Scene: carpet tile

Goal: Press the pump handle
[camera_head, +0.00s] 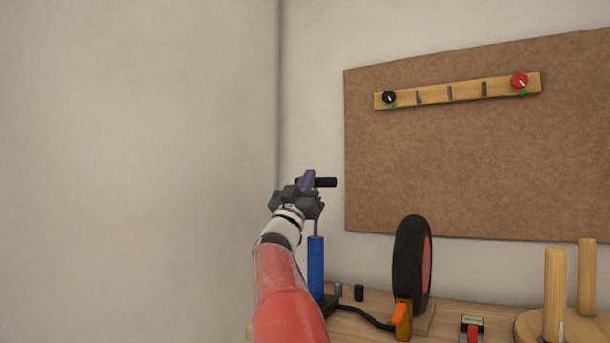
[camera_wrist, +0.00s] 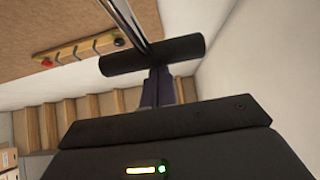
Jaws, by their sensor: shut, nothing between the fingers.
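The pump is a blue upright cylinder (camera_head: 316,266) on the bench, with a thin metal rod and a black crossbar handle (camera_head: 327,182) at the top. The handle stands high above the cylinder. My gripper (camera_head: 309,175), with purple fingers, is shut and empty at the handle, overlapping its left half in the head view. In the wrist view the black handle (camera_wrist: 135,58) lies across the picture beside the tips of my gripper (camera_wrist: 157,76), and the rod (camera_wrist: 128,18) runs away from it. I cannot tell whether the fingers touch the handle. My arm hides part of the pump.
A black hose (camera_head: 360,315) runs from the pump's foot towards a wheel (camera_head: 411,260) standing on the bench (camera_head: 375,298). An orange piece (camera_head: 400,320) and wooden pegs (camera_head: 554,290) stand further right. A brown board (camera_head: 450,160) with a knob rail hangs behind.

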